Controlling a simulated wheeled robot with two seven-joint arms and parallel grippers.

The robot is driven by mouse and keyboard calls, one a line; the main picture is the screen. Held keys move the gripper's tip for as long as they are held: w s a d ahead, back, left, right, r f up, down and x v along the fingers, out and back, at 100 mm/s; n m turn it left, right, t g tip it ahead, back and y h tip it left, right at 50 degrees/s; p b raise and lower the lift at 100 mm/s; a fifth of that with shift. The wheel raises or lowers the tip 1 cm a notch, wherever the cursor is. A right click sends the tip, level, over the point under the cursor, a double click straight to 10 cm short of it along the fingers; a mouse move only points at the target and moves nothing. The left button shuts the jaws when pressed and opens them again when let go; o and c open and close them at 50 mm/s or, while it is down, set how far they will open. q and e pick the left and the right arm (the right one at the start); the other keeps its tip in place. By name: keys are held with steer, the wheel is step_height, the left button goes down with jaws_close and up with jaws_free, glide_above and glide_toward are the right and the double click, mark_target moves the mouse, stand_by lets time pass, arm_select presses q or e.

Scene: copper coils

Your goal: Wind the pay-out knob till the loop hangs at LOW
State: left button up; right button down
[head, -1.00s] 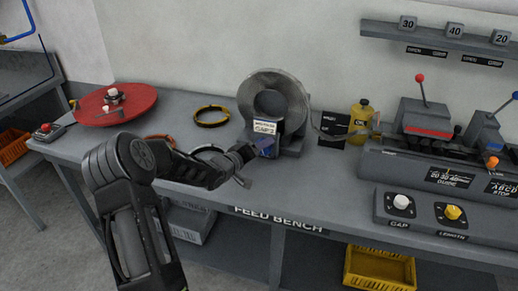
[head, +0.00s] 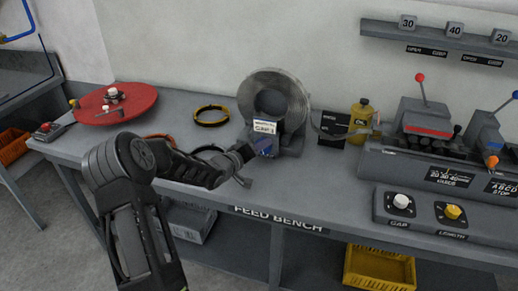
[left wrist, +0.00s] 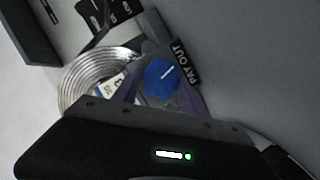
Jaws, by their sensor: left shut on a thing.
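The blue pay-out knob (left wrist: 160,77) has a white pointer line and sits beside a PAY OUT label (left wrist: 180,62) in the left wrist view. In the head view the knob (head: 265,146) is partly hidden on the front of the coil stand. My left gripper (head: 254,153) is shut on it, with its fingers on either side. The copper-strip coil (head: 273,87) stands upright behind. A thin strip loop (head: 327,131) runs right from the coil past a dark marked board (head: 336,122); its marks are too small to read. My right gripper is not in view.
A yellow oil bottle (head: 360,118) stands right of the board, then the grey feed machine (head: 415,160). A red turntable (head: 116,104) and a yellow-black ring (head: 212,115) lie left. A yellow crate (head: 380,268) is below the bench.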

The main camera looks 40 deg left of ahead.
arm_select(q)
steer(key=b, duration=0.1)
steer(key=m+b, duration=0.1)
steer(key=shift+d+f+m+y+b, duration=0.1)
steer(key=shift+f+m+y+b, duration=0.05)
steer(key=shift+m+y+b, duration=0.15)
steer(key=m+y+b, duration=0.1)
steer(key=m+b, duration=0.1)
steer(key=b, duration=0.6)
steer(key=m+g+y+b, duration=0.1)
steer(key=b, duration=0.8)
steer(key=m+g+y+b, duration=0.1)
steer(key=m+b, duration=0.1)
steer(key=b, duration=0.6)
steer(key=shift+w+d+m+b, duration=0.15)
steer(key=shift+d+m+b, duration=0.15)
steer(key=shift+d, duration=0.05)
steer(key=shift+y+b, duration=0.3)
steer(key=shift+b, duration=0.4)
steer(key=shift+r+b, duration=0.2)
steer(key=shift+b, duration=0.1)
steer(key=shift+r, duration=0.1)
steer(key=o, duration=1.4)
